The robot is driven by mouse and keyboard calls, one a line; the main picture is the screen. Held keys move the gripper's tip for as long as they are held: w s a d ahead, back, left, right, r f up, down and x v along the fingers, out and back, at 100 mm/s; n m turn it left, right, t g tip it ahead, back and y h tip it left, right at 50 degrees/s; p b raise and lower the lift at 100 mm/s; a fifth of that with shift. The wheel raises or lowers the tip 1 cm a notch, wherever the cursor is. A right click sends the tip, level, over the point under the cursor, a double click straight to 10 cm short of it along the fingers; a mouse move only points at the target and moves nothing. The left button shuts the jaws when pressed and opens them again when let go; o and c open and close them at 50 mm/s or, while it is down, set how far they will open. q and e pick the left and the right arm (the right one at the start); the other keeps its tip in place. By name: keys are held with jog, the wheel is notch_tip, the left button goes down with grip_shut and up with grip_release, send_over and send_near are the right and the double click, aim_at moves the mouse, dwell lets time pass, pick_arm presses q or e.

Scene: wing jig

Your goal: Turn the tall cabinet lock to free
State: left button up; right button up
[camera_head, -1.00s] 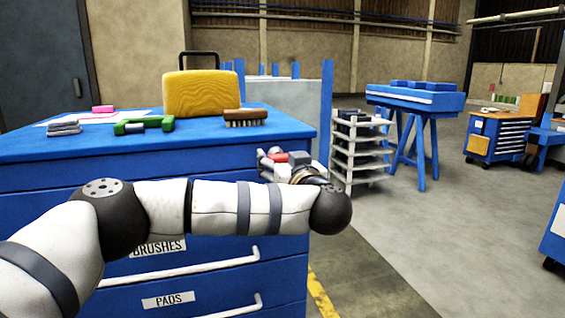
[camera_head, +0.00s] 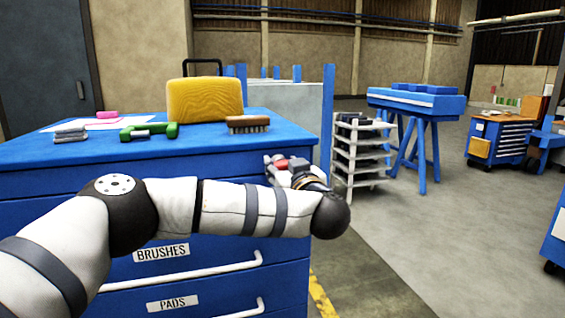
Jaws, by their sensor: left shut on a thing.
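The blue cabinet (camera_head: 60,190) fills the left and middle of the head view, with drawers labelled BRUSHES and PADS. My left arm reaches across its front from the left. My left gripper (camera_head: 277,165) is at the upper right of the cabinet front, just under the top edge. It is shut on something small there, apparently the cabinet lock. The fingers and wrist hide the lock, so its shape and turn position cannot be made out. A small red part shows at the gripper; I cannot tell what it belongs to. My right gripper is not in view.
On the cabinet top are a yellow case (camera_head: 204,100), a wooden brush (camera_head: 248,125), a green tool (camera_head: 149,132) and grey pads (camera_head: 70,134). A white shelf rack (camera_head: 358,160) stands close behind my wrist. Open floor (camera_head: 440,250) lies to the right.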

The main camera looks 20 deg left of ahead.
pick_arm(q)
jog(key=r+n+p, duration=0.1)
jog(key=n+p, duration=0.1)
jog(key=shift+s+r+n, duration=0.1)
jog(key=shift+n, duration=0.2)
jog(key=shift+f+n, duration=0.2)
jog(key=shift+n, duration=0.2)
jog(key=shift+a+f+n, duration=0.1)
jog(key=shift+f+n, duration=0.15)
jog(key=shift+n, duration=0.65)
jog(key=n, duration=0.5)
jog(key=shift+f+p, duration=0.15)
jog(key=shift+p, duration=0.25)
jog(key=n, duration=0.6)
jog(key=shift+f+n, duration=0.15)
jog(key=shift+n, duration=0.15)
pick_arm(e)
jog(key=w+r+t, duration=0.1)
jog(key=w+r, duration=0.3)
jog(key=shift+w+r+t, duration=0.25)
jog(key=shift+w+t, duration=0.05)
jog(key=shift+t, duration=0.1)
pick_arm(q)
jog(key=o, duration=1.2)
jog(key=shift+c, duration=0.2)
